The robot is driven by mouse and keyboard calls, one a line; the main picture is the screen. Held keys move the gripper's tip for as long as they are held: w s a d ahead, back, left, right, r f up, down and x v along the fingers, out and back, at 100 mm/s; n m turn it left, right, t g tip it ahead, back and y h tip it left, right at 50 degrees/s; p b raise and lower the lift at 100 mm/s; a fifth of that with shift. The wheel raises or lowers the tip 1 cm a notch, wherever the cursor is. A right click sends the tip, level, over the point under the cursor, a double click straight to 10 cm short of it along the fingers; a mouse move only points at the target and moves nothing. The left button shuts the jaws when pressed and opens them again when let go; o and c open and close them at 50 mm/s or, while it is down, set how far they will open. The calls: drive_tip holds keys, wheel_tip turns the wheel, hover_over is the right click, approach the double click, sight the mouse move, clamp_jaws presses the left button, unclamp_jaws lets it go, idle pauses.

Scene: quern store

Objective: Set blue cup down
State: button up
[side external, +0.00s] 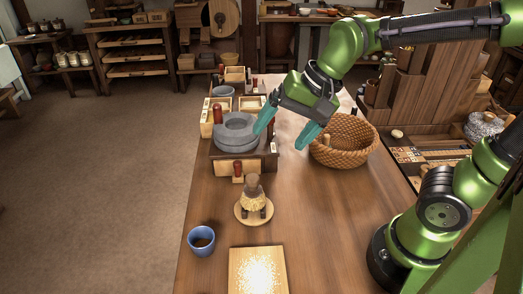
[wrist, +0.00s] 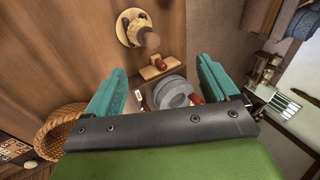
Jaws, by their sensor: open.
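The blue cup (side external: 201,240) stands upright on the wooden table near its left front edge, with a dark inside. It is not visible in the wrist view. My gripper (side external: 285,141) is open and empty above the far part of the table, between the stone quern and the wicker basket. It is well behind and to the right of the cup. In the wrist view my gripper's teal fingers (wrist: 160,88) are spread wide with nothing held between them.
The stone quern (side external: 236,132) sits on a wooden stand left of my gripper. The wicker basket (side external: 343,140) is to the right. A brush on a round wooden base (side external: 253,196) and a pale board (side external: 258,272) are near the cup.

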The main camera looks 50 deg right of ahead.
drive_tip(key=s+d+n+t+h, duration=0.1)
drive_tip(key=s+d+n+t, duration=0.1)
drive_tip(key=s+d+n, duration=0.2)
drive_tip(key=shift+s+d+r+n, duration=0.3)
drive_tip(key=shift+s+d+n, duration=0.15)
drive_tip(key=shift+s, duration=0.4)
idle(0.6)
